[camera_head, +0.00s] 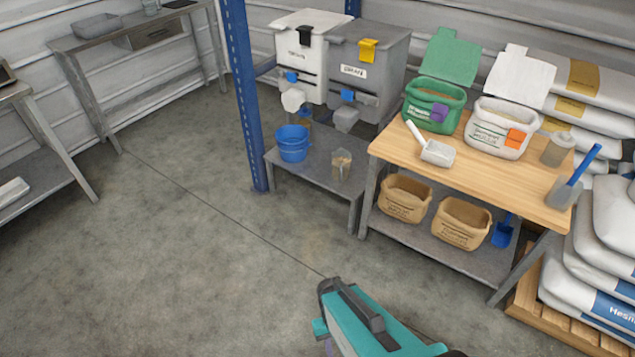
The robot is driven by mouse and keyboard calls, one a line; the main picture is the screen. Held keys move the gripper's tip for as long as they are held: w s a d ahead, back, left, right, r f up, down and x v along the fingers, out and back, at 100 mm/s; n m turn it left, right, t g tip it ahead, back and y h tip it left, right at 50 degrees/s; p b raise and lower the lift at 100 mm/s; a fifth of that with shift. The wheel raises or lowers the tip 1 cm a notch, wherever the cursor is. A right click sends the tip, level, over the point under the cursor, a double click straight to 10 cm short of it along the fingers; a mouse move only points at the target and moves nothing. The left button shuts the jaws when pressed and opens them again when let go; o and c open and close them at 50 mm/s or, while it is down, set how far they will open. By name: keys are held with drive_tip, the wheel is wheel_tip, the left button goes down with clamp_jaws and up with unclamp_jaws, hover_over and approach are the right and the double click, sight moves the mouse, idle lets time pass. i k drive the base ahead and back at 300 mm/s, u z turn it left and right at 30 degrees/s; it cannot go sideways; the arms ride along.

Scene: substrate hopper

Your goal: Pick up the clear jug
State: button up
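A clear jug (341,165) with some brownish content stands on the low grey bench (308,170), near its front right corner. It appears upright, to the right of a stack of blue buckets (292,143). Another clear container (557,148) with a greyish top stands on the wooden tabletop at the right; I cannot tell its kind. Part of my teal and dark grey arm shows at the bottom centre, well in front of the bench and apart from the jug. My gripper's fingers do not show.
Two hoppers, white (308,60) and grey (368,70), stand over the bench's back. A blue post (239,90) rises at its left. Floor in front is clear.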

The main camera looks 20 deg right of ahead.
sight(340, 159)
drive_tip(key=u, duration=0.15)
drive_tip(key=k, duration=0.75)
drive_tip(key=u, duration=0.7)
drive_tip(key=i, duration=1.95)
drive_tip(key=z, duration=0.1)
